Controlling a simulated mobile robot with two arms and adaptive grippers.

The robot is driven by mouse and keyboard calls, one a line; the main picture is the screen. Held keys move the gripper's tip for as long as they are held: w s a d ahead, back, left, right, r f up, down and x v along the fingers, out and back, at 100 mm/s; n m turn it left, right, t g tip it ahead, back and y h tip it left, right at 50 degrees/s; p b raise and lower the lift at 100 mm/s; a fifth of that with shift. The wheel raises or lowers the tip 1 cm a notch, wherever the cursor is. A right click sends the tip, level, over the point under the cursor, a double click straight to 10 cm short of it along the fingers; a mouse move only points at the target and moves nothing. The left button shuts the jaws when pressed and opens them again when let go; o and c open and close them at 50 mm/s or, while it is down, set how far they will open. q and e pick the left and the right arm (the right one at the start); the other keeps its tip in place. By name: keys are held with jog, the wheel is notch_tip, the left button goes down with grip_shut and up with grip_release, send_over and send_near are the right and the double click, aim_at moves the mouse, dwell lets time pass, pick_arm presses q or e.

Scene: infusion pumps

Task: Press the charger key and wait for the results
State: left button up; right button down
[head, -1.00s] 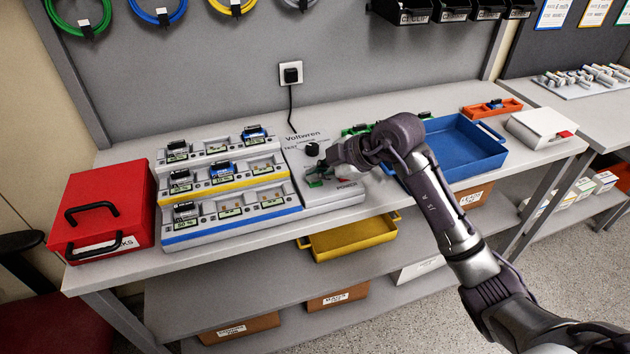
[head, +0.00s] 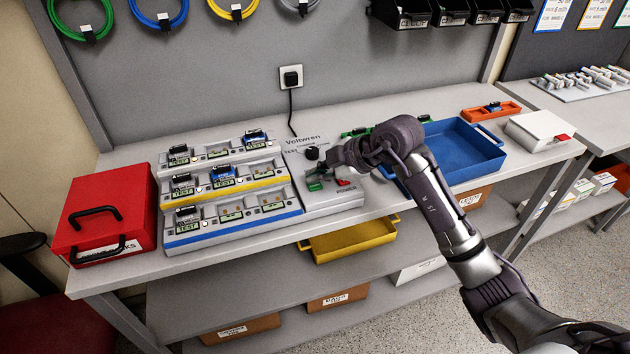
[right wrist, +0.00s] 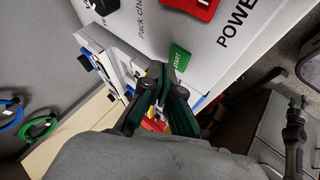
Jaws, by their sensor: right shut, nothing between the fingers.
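The charger (head: 345,201) is a pale box marked "Voltwren" on the bench, with a black knob (head: 312,153), a green START key (head: 314,185) and a red power switch (head: 343,182). The START key also shows in the right wrist view (right wrist: 180,57). My right gripper (head: 322,173) is shut and empty, its fingertips (right wrist: 166,80) close by the START key; I cannot tell whether they touch it. To the left, the stepped bay rack (head: 232,232) holds several packs, and its small displays read TEST. My left gripper is out of view.
A red case (head: 103,205) stands left of the rack. A blue tray (head: 460,178), an orange tray (head: 490,112) and a white box (head: 540,128) lie to the right. A yellow tray (head: 350,243) sits below the bench's front edge.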

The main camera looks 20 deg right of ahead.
aim_at(317, 187)
jog(key=shift+r, duration=0.25)
notch_tip(317, 187, up, 5)
jog(key=p, duration=0.5)
jog(key=shift+a, duration=0.1)
dwell(0.6)
